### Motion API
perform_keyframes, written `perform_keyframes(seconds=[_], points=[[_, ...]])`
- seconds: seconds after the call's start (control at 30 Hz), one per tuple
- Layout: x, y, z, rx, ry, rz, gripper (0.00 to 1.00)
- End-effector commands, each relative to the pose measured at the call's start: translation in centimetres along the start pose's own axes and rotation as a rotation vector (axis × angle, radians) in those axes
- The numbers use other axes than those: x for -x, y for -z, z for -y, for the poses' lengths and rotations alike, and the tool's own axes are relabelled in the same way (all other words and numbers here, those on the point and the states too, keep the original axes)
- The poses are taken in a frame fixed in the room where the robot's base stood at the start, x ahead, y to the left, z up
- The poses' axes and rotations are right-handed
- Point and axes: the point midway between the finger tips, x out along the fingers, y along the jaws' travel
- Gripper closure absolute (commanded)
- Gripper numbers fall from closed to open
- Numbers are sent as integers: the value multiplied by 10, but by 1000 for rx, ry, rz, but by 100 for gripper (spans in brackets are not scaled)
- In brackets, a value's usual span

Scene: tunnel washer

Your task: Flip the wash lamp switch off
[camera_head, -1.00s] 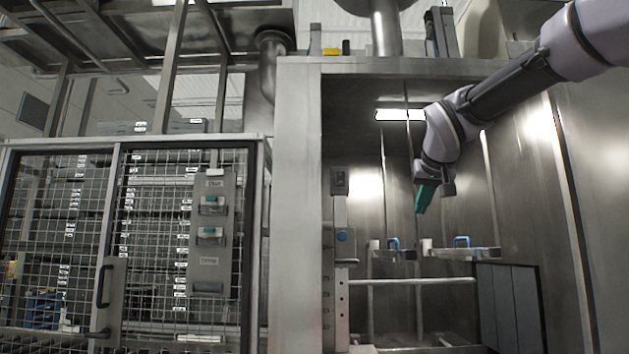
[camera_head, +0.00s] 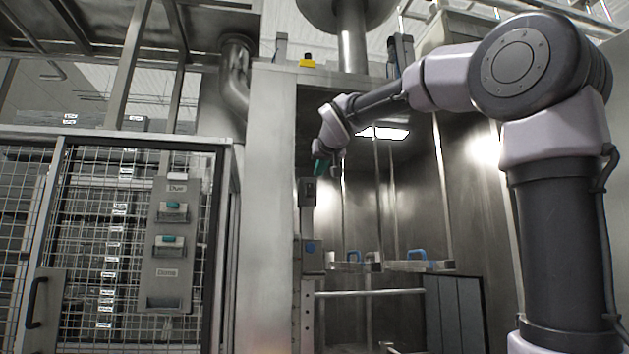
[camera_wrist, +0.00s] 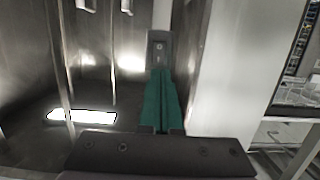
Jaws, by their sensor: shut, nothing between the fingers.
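A small grey switch box (camera_head: 307,190) is mounted on a post just inside the left edge of the steel booth. In the wrist view, which looks upside down, the box (camera_wrist: 159,48) has a small light switch detail on its face. Whether the switch is up or down is too small to tell. A lit lamp (camera_head: 386,133) glows on the booth ceiling and also shows in the wrist view (camera_wrist: 82,115). My gripper (camera_head: 318,178) has teal fingers, shut and empty. Its tips (camera_wrist: 160,73) appear close to the box; I cannot tell whether they touch.
The booth's front post (camera_head: 266,210) stands close left of my gripper. Blue-handled fittings (camera_head: 417,255) sit on ledges below, above a horizontal rail (camera_head: 370,292). A mesh gate with a grey control panel (camera_head: 174,245) is at left. The booth's middle is open.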

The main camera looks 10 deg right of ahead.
Motion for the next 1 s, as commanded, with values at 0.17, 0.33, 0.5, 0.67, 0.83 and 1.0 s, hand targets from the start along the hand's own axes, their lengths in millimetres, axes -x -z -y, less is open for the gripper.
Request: perform_keyframes(seconds=[0.17, 0.33, 0.5, 0.67, 0.83, 1.0], points=[[-34, -2, 1, 2, 0, 4, 100], [-71, -2, 1, 1, 1, 3, 100], [-103, -1, 0, 1, 0, 1, 100], [-122, -1, 0, 0, 0, 2, 100], [-130, 0, 0, 0, 1, 0, 100], [-130, 0, 0, 0, 1, 0, 100]])
